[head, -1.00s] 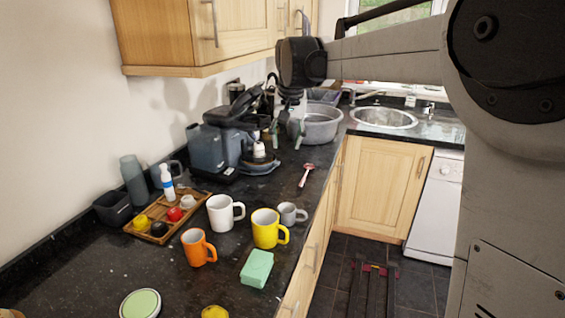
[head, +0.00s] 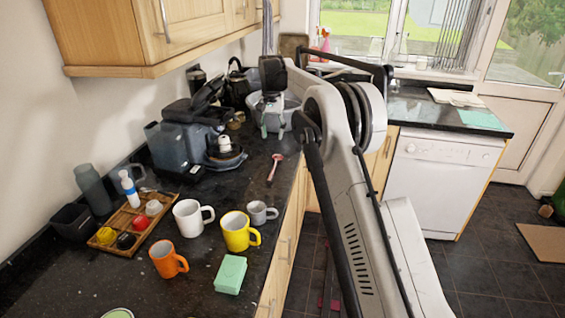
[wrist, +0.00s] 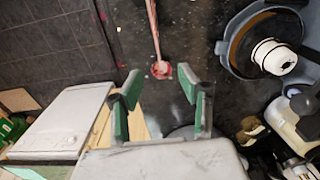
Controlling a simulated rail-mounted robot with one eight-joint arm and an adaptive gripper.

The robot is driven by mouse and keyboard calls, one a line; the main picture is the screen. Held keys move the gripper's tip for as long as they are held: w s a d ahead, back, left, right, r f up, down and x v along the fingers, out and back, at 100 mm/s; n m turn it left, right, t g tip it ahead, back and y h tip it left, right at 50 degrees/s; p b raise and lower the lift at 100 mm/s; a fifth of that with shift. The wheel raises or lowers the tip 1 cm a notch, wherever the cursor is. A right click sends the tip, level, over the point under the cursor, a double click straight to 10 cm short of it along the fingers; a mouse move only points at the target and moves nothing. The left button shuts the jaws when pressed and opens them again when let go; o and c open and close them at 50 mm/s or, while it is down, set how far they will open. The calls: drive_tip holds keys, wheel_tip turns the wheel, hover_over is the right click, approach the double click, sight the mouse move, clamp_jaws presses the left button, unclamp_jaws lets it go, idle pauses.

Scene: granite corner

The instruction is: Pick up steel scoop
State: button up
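A long thin scoop-like utensil (head: 275,166) with a pinkish-red look lies on the dark counter, near its front edge. In the wrist view its round reddish end (wrist: 161,70) lies beyond my fingertips and its handle runs to the top edge. I cannot tell whether it is steel. My gripper (head: 272,132) hangs above the counter, a little behind the utensil in the head view. In the wrist view my gripper (wrist: 159,86) has its green-padded fingers spread apart with nothing between them. It is apart from the utensil.
A coffee machine (head: 180,140) stands left of the utensil, and a grey basin (head: 291,112) behind my gripper. A grey mug (head: 258,213), yellow mug (head: 236,232), white mug (head: 187,217), orange mug (head: 165,259) and green box (head: 230,274) stand nearer. Counter around the utensil is clear.

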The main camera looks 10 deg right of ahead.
drive_tip(key=f, duration=0.1)
hover_over(275, 164)
wheel_tip(275, 164, down, 8)
drive_tip(key=shift+w+a+f+p, duration=0.15)
drive_tip(key=shift+f+p, duration=0.05)
drive_tip(key=shift+p, duration=0.2)
drive_tip(key=shift+f+p, duration=0.55)
drive_tip(key=shift+f, duration=2.1)
drive_tip(key=shift+c, duration=0.5)
clamp_jaws()
